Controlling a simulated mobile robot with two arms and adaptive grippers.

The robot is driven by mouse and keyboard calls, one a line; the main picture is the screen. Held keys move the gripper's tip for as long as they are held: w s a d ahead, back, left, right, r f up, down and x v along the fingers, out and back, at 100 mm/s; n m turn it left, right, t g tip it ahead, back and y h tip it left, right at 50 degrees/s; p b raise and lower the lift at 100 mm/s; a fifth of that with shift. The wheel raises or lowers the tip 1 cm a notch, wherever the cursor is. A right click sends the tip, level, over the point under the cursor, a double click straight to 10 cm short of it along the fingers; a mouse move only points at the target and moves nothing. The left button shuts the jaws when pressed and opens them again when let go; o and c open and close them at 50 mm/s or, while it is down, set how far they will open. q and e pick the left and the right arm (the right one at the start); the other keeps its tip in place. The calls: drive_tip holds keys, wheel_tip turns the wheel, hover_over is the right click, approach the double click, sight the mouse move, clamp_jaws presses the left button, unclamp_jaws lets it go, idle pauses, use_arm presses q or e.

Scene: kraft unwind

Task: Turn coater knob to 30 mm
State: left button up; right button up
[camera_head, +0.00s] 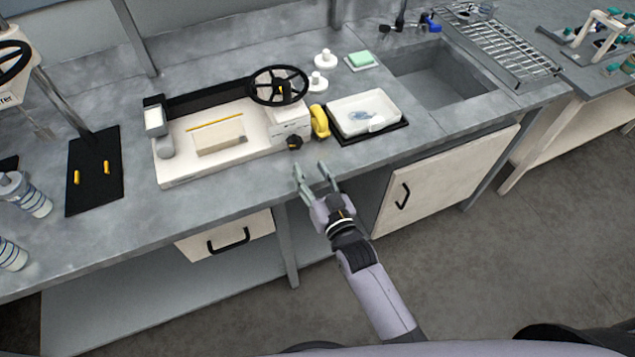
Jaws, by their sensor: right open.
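The coater (180,165) is a white machine on the grey bench, with a black wheel (279,86) at its right end. A small dark knob (295,142) sits on its front right face; its setting is too small to read. My right gripper (312,168) is open and empty at the bench's front edge, just below the knob and apart from it. My left gripper is not in view.
A yellow object (320,121) stands close to the right of the knob. A white tray (345,128) on a black base is further right, before the sink (440,82). A black mat (94,190) lies left. Bare bench lies in front of the coater.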

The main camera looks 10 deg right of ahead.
drive_tip(key=v, duration=0.3)
drive_tip(key=shift+s+d, duration=0.1)
drive_tip(key=shift+s, duration=0.25)
drive_tip(key=s+d+f+g+h+b, duration=0.1)
drive_tip(key=s+d+f+g, duration=0.3)
drive_tip(key=f, duration=0.7)
drive_tip(key=s+d+f+g+h, duration=0.15)
drive_tip(key=s+f, duration=0.45)
drive_tip(key=f, duration=0.6)
drive_tip(key=s+d+f+g+h+b, duration=0.1)
drive_tip(key=s+d+f+g, duration=0.3)
drive_tip(key=f, duration=0.7)
drive_tip(key=s+d+f+g, duration=0.2)
drive_tip(key=s+f, duration=0.3)
drive_tip(key=s, duration=0.4)
drive_tip(key=s+d+f+g+h+b, duration=0.1)
drive_tip(key=s+d+f, duration=0.3)
drive_tip(key=s, duration=0.5)
drive_tip(key=s+d+f+g+h, duration=0.1)
drive_tip(key=s+d+f+g, duration=0.2)
drive_tip(key=s+f, duration=0.3)
drive_tip(key=s, duration=0.3)
drive_tip(key=shift+d+n+g+b, duration=0.25)
drive_tip(key=shift+n+g+b, duration=0.05)
drive_tip(key=shift+g+b, duration=0.1)
drive_tip(key=shift+f, duration=0.1)
